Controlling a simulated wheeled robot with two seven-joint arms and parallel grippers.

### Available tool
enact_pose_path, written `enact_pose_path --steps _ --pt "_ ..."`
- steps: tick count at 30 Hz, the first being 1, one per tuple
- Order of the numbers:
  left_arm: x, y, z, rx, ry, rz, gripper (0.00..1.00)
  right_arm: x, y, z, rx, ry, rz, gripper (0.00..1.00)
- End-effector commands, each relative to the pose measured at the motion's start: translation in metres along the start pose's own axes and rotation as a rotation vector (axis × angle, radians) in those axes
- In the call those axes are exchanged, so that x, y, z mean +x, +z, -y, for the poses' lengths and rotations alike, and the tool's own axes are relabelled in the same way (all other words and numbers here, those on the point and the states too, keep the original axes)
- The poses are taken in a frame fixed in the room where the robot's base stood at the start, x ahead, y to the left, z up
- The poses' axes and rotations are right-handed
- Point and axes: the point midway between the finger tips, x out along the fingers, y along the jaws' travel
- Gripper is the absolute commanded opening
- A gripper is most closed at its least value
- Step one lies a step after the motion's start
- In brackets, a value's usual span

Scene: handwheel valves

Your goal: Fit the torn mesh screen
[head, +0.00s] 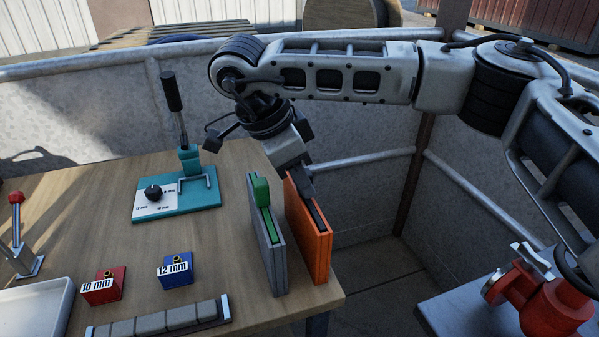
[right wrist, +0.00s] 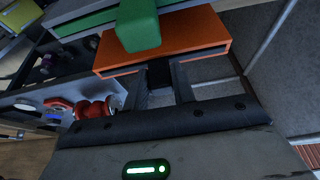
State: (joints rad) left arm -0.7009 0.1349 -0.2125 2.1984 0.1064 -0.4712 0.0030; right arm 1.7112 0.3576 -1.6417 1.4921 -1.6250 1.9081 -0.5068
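An upright orange slotted case (head: 307,237) stands at the right edge of the table, with a dark slot along its top. Beside it stands a grey case (head: 262,240) with a green panel and a green block handle (head: 261,191) at its top. My right gripper (head: 309,190) reaches down to the top of the orange case. In the right wrist view its fingers (right wrist: 163,80) point at the orange case (right wrist: 160,52), with something dark between them; I cannot tell whether it is gripped. The green handle (right wrist: 138,25) shows beyond. No torn mesh is clearly visible. My left gripper is out of view.
A teal lever stand (head: 178,203), a red 10 mm block (head: 103,287), a blue 12 mm block (head: 175,270) and a row of grey blocks (head: 165,322) sit on the table. A red valve (head: 545,300) stands at the lower right. A railing runs behind the table.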

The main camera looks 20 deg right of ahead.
Motion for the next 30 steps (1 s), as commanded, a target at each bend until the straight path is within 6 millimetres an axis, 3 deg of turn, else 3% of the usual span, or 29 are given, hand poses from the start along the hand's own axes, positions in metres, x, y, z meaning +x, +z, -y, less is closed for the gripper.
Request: enact_pose_path --steps 1,2,14,20,30 --pt "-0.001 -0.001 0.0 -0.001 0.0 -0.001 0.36 -0.001 -0.001 0.0 0.001 -0.001 0.0 0.4" --pt "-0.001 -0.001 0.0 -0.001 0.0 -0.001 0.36 -0.001 -0.001 0.0 0.001 -0.001 0.0 0.48" --pt "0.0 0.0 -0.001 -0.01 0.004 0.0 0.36 -0.007 0.0 0.0 0.001 -0.001 0.001 0.49" --pt "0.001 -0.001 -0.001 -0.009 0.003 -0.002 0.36 -0.044 0.0 0.001 0.001 -0.005 0.001 0.49" --pt "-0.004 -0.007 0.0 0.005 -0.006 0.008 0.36 -0.127 -0.002 0.0 0.003 -0.004 -0.001 0.49"
